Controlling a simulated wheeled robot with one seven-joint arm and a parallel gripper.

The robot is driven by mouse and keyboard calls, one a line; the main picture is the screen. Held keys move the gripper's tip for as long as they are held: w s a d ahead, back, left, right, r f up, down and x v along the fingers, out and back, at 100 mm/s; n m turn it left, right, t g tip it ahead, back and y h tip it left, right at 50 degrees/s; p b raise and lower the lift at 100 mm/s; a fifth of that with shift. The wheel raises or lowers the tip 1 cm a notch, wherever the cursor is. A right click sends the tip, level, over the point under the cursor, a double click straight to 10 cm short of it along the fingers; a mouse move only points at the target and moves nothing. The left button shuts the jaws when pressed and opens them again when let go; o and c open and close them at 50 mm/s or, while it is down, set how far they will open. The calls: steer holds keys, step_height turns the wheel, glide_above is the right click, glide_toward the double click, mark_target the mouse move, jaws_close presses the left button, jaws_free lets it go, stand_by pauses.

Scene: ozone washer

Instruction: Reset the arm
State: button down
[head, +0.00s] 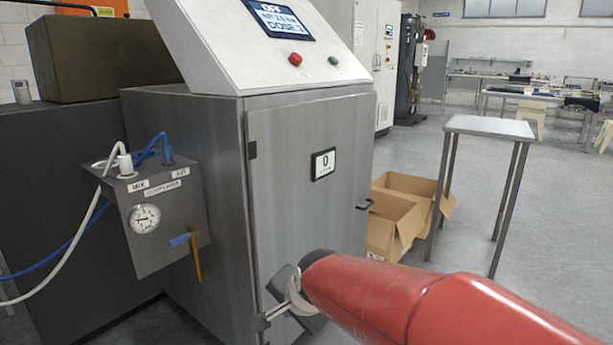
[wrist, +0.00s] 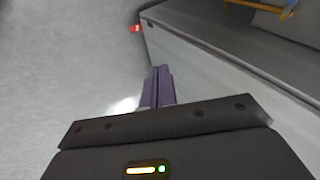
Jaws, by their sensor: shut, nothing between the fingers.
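My gripper (wrist: 157,84) is shut in the wrist view, its two dark fingers together with nothing between them. In the head view my red arm reaches in from the lower right. The door looks closed. The washer's sloped panel (head: 225,45) has a lit screen (head: 279,19), a red button (head: 295,59) and a green button (head: 333,60).
A grey gauge box (head: 160,215) with hoses and a yellow-brown lever (head: 195,258) is left of the door. Open cardboard boxes (head: 395,225) and a small metal table (head: 490,127) stand right. In the wrist view, grey floor (wrist: 65,60) is clear at left.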

steer(key=s+d+r+n+g+h, duration=0.1)
steer(key=s+d+n+h, duration=0.2)
steer(key=s+d, duration=1.5)
steer(key=s+n, duration=0.1)
steer(key=n, duration=0.3)
steer(key=shift+d+n, duration=0.3)
steer(key=shift+d, duration=0.1)
steer(key=shift+r, duration=0.1)
